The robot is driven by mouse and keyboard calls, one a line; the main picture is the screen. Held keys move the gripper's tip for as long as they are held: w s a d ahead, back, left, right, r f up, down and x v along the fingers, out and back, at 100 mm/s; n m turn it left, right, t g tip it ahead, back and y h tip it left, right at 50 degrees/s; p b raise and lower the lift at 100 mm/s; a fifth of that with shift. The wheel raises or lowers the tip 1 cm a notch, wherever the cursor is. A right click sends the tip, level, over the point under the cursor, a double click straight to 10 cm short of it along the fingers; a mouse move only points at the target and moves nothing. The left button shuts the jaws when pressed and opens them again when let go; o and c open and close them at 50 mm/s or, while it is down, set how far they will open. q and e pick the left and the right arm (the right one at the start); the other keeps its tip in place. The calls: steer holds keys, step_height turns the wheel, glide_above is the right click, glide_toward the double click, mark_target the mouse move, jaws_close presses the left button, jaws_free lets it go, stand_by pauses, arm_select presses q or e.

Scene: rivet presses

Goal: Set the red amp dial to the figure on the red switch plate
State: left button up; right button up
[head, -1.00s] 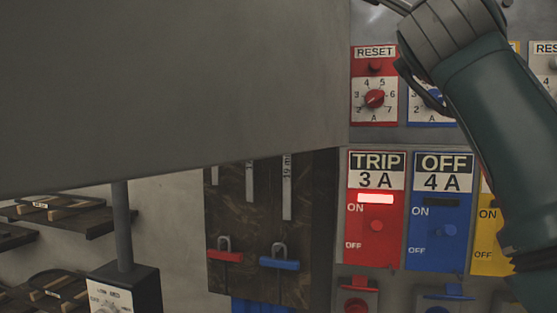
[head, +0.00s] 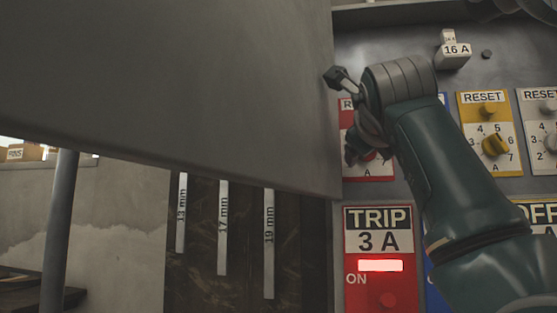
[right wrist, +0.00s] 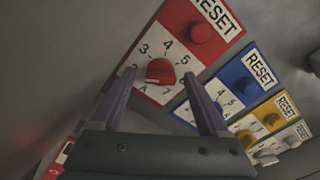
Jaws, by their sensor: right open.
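The red switch plate (head: 352,219) reads "TRIP 3 A" in the head view, with a lit lamp below the figure. The red amp dial (right wrist: 160,71) is a red knob on a white scale with figures around it; I cannot tell surely which figure it points at. In the head view my right arm hides most of the dial's red plate (head: 348,113). My right gripper (head: 364,154) is open in front of the dial; in the right wrist view its fingers stand on either side of the knob, and contact is unclear. My left gripper is not in view.
A large grey panel (head: 170,80) fills the upper left, its edge close to my right gripper. Beside the red dial are blue (right wrist: 236,85), yellow (head: 488,131) and white (head: 541,120) dial plates. A tag reading "16 A" (head: 456,50) is above.

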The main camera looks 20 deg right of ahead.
steer(key=shift+w, duration=0.15)
steer(key=shift+c, duration=0.2)
jaws_close()
stand_by(0.4)
